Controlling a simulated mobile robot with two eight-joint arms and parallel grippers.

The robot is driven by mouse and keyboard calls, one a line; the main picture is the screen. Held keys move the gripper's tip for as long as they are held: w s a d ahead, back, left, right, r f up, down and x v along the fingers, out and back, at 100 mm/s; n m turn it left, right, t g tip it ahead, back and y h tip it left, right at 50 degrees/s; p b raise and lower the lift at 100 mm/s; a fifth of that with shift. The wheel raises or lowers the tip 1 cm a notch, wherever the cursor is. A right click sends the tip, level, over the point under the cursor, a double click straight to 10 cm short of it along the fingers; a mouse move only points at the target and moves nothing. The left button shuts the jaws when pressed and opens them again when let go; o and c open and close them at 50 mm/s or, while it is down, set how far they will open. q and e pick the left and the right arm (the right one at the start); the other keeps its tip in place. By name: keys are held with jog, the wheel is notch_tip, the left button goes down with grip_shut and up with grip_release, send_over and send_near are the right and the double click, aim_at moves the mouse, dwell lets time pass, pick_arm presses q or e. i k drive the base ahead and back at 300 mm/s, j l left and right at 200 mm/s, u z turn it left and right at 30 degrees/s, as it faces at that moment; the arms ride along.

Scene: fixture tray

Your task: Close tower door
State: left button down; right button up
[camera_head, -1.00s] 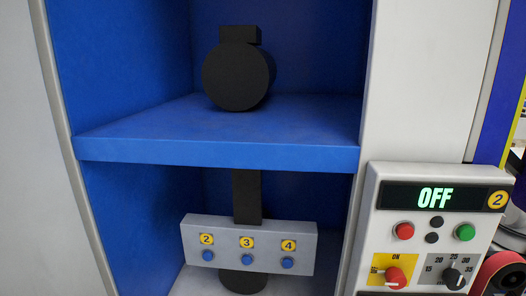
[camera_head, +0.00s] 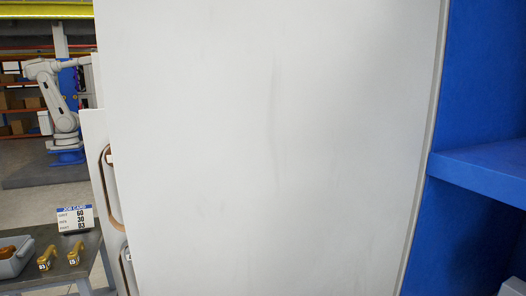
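The tower door (camera_head: 270,150) is a large plain white panel that fills the middle of the head view. It stands open, swung out to the left of the tower. Its right side meets a grey edge strip (camera_head: 425,150) beside the blue tower interior (camera_head: 485,80). A blue shelf (camera_head: 485,170) inside the tower is exposed at the right. A curved, brown-edged part (camera_head: 106,190) shows at the door's left edge; I cannot tell whether it is the door's handle. Neither of my grippers is in view.
At the lower left a dark table (camera_head: 50,270) holds a grey bin (camera_head: 14,262), brass-coloured parts (camera_head: 75,252) and a job card (camera_head: 75,218). A white robot arm (camera_head: 60,100) on a blue base and shelving stand farther back.

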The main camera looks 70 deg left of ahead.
aim_at(258, 147)
jog(key=k+j, duration=0.3)
jog(key=k, duration=0.15)
jog(key=k+j+z, duration=0.15)
jog(key=k+j, duration=0.15)
jog(key=k, duration=0.15)
jog(key=k+j+z, duration=0.2)
jog(key=k+j, duration=0.45)
jog(key=j, duration=1.05)
jog(key=k+j+z, duration=0.15)
jog(key=j, duration=0.7)
jog(key=i+j+u, duration=0.1)
jog(key=u, duration=0.35)
jog(key=j, duration=0.1)
